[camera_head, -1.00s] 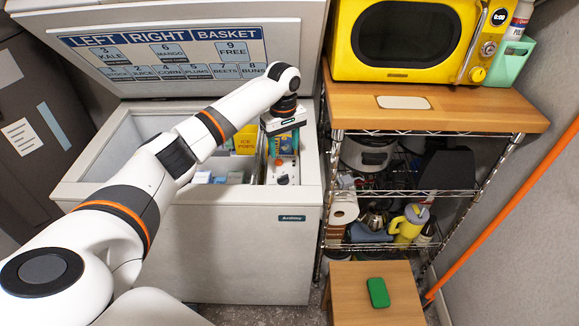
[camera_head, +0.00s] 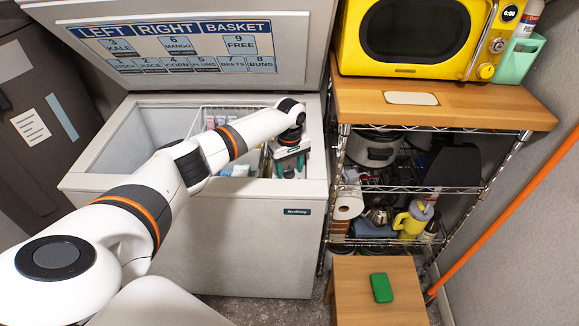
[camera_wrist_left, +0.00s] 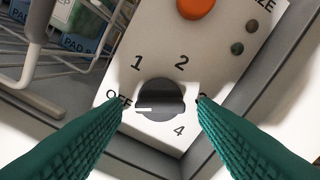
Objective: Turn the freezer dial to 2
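The freezer dial (camera_wrist_left: 165,97) is a dark round knob on a white control panel, with OFF, 1, 2 and 4 printed around it. Its white pointer mark faces left toward OFF. My left gripper (camera_wrist_left: 158,100) is open, with one green ribbed finger on each side of the dial. The left fingertip is close to OFF; the right one covers the label between 2 and 4. I cannot tell whether either finger touches the dial. In the head view, my left gripper (camera_head: 289,165) points down at the right end of the open chest freezer (camera_head: 240,240). My right gripper is not in view.
An orange button (camera_wrist_left: 196,6) and two small dark round spots sit above the dial on the panel. A wire basket (camera_wrist_left: 60,50) with packages is to the left. The raised lid (camera_head: 190,50) stands behind the arm, and a wire shelf (camera_head: 400,190) stands to the right.

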